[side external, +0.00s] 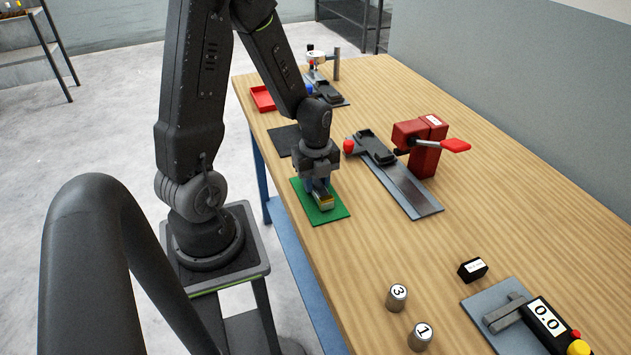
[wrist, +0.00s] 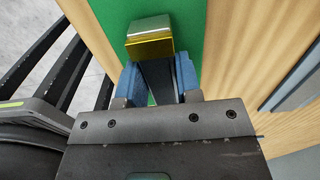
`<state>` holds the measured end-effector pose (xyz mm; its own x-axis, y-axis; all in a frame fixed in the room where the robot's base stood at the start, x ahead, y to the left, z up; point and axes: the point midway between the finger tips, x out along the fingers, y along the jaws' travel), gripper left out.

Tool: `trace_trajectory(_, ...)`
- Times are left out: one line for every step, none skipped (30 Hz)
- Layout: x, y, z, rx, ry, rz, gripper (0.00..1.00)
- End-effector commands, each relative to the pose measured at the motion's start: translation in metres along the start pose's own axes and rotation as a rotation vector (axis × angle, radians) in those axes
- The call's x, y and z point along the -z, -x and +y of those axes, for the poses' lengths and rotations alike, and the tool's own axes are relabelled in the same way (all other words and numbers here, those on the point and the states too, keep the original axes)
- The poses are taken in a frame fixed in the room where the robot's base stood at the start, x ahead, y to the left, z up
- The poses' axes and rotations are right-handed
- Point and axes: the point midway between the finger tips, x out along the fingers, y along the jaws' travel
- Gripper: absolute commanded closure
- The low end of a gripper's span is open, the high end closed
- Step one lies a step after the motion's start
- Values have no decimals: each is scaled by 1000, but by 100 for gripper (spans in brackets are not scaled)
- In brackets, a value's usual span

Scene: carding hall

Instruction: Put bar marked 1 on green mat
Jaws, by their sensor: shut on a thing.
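My gripper (side external: 317,184) is over the green mat (side external: 303,202) and is shut on a bar (side external: 325,203). In the wrist view, the bar (wrist: 149,37) has a silvery top and a yellow face and sticks out beyond the blue fingers of my gripper (wrist: 158,77). No number shows on it, so I cannot tell its mark. The green mat (wrist: 192,25) also shows below it in the wrist view. The bar is low over the mat; I cannot tell whether it touches.
A dark mat (side external: 283,139) and a red tray (side external: 262,98) lie behind. A red box with a lever (side external: 418,145) stands right of the green mat. Cylinders marked 3 (side external: 396,298) and 1 (side external: 420,336), a black block (side external: 472,270) and a display device (side external: 545,322) are nearer.

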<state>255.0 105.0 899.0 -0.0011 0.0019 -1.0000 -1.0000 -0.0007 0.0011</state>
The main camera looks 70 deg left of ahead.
Motion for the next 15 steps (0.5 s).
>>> trace_trajectory(0,-4,0,-2,0,1,100)
trace_trajectory(0,-5,0,-1,0,1,100)
trace_trajectory(0,-5,0,0,0,0,100)
trace_trajectory(0,-5,0,1,0,-1,100)
trace_trajectory(0,-5,0,1,0,-1,100)
trace_trajectory(0,-5,0,1,0,-1,100)
trace_trajectory(0,-5,0,1,0,-1,100)
trace_trajectory(0,-5,0,1,0,-1,100)
trace_trajectory(0,-5,0,1,0,-1,100)
trace_trajectory(0,-5,0,1,0,-1,100)
trace_trajectory(0,-6,0,1,0,0,100)
trace_trajectory(0,-7,0,1,0,0,100)
trace_trajectory(0,-8,0,0,0,0,100)
trace_trajectory(0,-8,0,0,0,0,67)
trace_trajectory(0,-8,0,1,0,0,64)
